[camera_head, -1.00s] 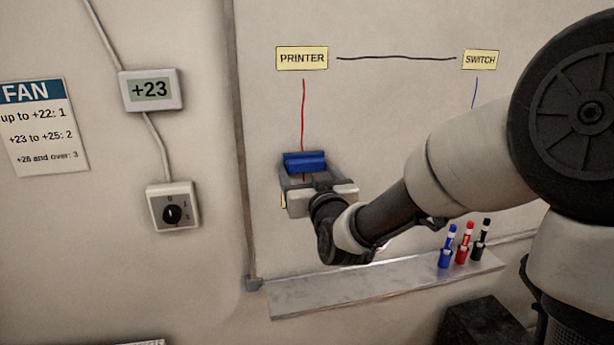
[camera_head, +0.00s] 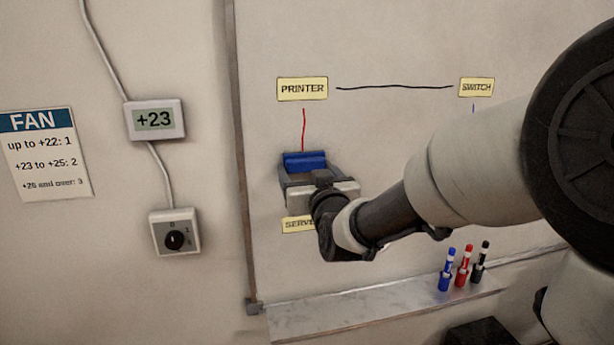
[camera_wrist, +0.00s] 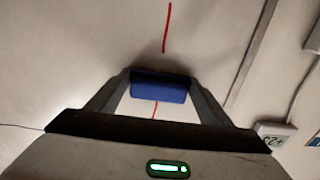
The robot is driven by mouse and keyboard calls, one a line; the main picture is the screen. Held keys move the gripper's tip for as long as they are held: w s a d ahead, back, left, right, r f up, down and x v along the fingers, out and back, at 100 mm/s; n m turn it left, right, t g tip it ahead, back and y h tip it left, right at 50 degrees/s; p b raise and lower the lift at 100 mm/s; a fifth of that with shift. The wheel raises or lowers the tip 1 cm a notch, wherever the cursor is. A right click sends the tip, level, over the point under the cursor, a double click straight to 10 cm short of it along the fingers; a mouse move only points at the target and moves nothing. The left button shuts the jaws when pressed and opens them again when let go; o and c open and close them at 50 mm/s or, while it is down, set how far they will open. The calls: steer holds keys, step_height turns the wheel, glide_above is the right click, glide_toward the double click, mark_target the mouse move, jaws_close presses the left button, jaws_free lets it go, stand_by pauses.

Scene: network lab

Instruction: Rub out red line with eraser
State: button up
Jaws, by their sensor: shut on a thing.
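My gripper (camera_head: 310,180) is shut on a blue eraser (camera_head: 305,162) held at the whiteboard; it also shows in the wrist view (camera_wrist: 160,87). Contact with the board cannot be told. The red line (camera_head: 303,128) runs down from the yellow PRINTER label (camera_head: 302,89) to the eraser's top edge. The wrist view looks turned upside down. There a longer red piece (camera_wrist: 168,28) lies beyond the eraser with a bare gap between, and a short red bit (camera_wrist: 155,108) shows between the fingers. My gripper partly hides the SERVER label (camera_head: 296,224).
A dark line (camera_head: 395,87) joins PRINTER to the SWITCH label (camera_head: 476,87); a blue line below SWITCH is mostly hidden by my arm. Blue, red and black markers stand on the ledge (camera_head: 350,317). A vertical strip (camera_head: 237,150) edges the board at left, near a thermostat (camera_head: 155,120).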

mark_target(303, 116)
steer(key=shift+r+p, duration=2.05)
steer(key=shift+r, duration=3.6)
step_height(303, 116, down, 23)
steer(key=b, duration=2.6)
steer(key=shift+r+b, duration=0.15)
steer(key=shift+b, duration=0.25)
steer(key=v, duration=0.6)
steer(key=shift+s+r, duration=0.1)
